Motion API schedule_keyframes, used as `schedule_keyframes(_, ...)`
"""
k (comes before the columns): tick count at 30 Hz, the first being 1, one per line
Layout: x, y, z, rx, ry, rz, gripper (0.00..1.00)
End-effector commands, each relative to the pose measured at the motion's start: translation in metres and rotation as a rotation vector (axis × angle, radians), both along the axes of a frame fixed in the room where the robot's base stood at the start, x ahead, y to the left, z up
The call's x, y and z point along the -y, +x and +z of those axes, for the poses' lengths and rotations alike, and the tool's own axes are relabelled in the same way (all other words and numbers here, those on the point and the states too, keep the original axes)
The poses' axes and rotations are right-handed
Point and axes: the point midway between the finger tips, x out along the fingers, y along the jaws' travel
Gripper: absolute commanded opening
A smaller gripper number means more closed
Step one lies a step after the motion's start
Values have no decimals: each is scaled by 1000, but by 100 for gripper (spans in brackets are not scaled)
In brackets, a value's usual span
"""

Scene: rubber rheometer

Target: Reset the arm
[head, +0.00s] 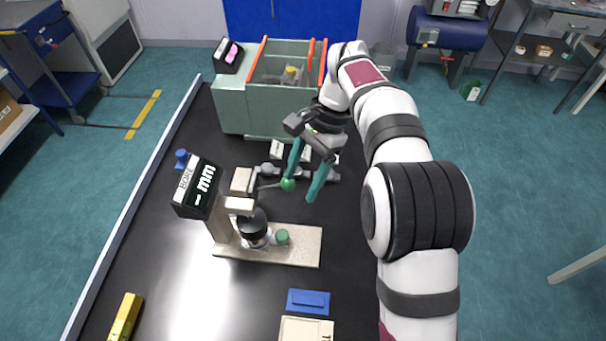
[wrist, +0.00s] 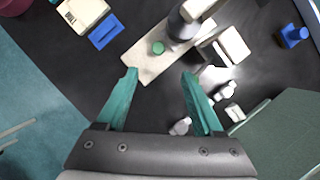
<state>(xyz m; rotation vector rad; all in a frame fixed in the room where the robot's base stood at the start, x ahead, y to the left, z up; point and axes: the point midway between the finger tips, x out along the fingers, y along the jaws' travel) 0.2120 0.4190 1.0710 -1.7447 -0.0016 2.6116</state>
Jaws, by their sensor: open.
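My gripper (head: 304,181) has two teal fingers and hangs over the black bench in the head view, between the bore gauge stand and the green machine. In the wrist view my gripper (wrist: 158,88) is open, with nothing between its fingers. My white arm with dark joint bands reaches in from the lower right of the head view, bent at the elbow. I cannot tell exactly how high the fingertips are above the bench.
The gauge (head: 198,187) with its "BORE mm" display stands on a pale base (head: 292,246). The pale green machine (head: 233,104) stands behind. A blue block (head: 308,301) and a yellow object (head: 125,317) lie in front.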

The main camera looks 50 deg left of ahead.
Motion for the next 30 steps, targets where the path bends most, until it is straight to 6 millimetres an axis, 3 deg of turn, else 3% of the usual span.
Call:
schedule_keyframes(13, 0, 1, 2, -1, 0, -1, 69)
schedule_keyframes(16, 17, 13, 13, 11, 10, -24, 69)
schedule_keyframes(17, 29, 21, 21, 19, 17, -41, 69)
schedule_keyframes(19, 76, 41, 45, 48, 36, -96, 69)
schedule_keyframes(21, 140, 53, 68, 90, 56, -167, 69)
schedule_keyframes(23, 197, 51, 82, 130, 69, -230, 69)
schedule_keyframes(24, 235, 42, 87, 158, 75, -273, 69)
schedule_keyframes(27, 313, 2, 83, 228, 78, -371, 69)
schedule_keyframes(30, 358, -41, 65, 282, 69, -445, 69)
